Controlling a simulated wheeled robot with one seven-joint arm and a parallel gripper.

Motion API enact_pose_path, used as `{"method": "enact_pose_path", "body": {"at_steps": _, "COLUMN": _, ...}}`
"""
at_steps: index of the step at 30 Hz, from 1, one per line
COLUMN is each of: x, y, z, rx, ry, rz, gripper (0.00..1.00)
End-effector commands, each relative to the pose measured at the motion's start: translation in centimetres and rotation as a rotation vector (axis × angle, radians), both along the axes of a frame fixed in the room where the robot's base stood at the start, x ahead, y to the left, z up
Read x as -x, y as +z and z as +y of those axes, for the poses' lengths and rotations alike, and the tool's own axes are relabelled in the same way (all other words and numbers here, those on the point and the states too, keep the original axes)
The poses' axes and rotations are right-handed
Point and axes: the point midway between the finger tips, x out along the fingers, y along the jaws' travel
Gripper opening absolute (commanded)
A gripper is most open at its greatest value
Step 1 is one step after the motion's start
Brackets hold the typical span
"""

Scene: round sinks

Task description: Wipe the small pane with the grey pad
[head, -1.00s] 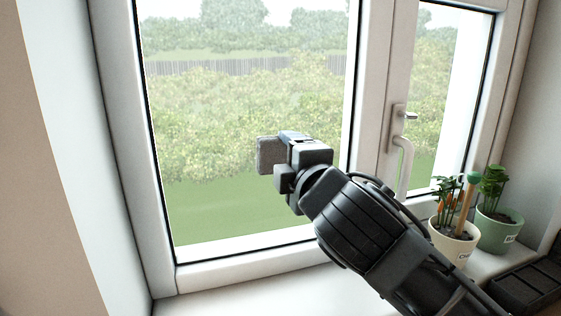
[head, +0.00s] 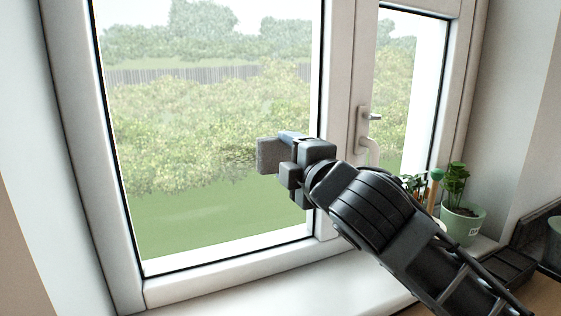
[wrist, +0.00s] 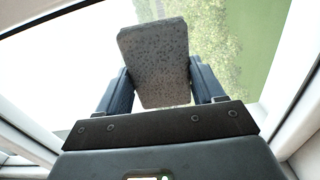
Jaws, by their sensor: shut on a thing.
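The grey pad (head: 269,155) is a speckled block held between the fingers of my gripper (head: 291,150). In the wrist view the pad (wrist: 155,55) stands out beyond both dark fingers. The small pane (head: 408,85) is the narrow one at the right of the window, with its lower part partly hidden by plants and my arm. My gripper and the pad show in front of the right part of the large left pane (head: 190,140), left of the small pane. I cannot tell whether the pad touches glass.
A white frame post with a handle (head: 370,130) stands between the panes. A green pot with a plant (head: 462,222) is on the sill at the right, beside a plant mostly hidden by my arm. A dark tray (head: 505,262) lies further right. The left sill (head: 270,290) is clear.

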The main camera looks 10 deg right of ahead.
Motion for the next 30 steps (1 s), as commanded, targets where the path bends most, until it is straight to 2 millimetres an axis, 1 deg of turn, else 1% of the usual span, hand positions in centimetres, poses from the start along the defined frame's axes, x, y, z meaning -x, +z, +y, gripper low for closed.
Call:
{"method": "enact_pose_path", "body": {"at_steps": 1, "x": -0.3, "y": -0.1, "z": -0.7, "rx": 0.002, "ry": -0.007, "rz": 0.0, "gripper": 0.43}}
{"method": "enact_pose_path", "body": {"at_steps": 6, "x": -0.8, "y": -0.1, "z": -1.9, "rx": 0.002, "ry": -0.009, "rz": 0.0, "gripper": 0.44}}
{"method": "enact_pose_path", "body": {"at_steps": 11, "x": -0.6, "y": -0.1, "z": -2.1, "rx": 0.002, "ry": -0.01, "rz": 0.001, "gripper": 0.44}}
{"method": "enact_pose_path", "body": {"at_steps": 14, "x": -0.5, "y": 0.0, "z": -1.8, "rx": 0.003, "ry": -0.008, "rz": 0.002, "gripper": 0.43}}
{"method": "enact_pose_path", "body": {"at_steps": 27, "x": 0.6, "y": 0.0, "z": 1.5, "rx": 0.0, "ry": -0.002, "rz": 0.001, "gripper": 0.43}}
{"method": "enact_pose_path", "body": {"at_steps": 30, "x": 0.8, "y": 0.0, "z": 1.8, "rx": 0.001, "ry": -0.003, "rz": 0.0, "gripper": 0.43}}
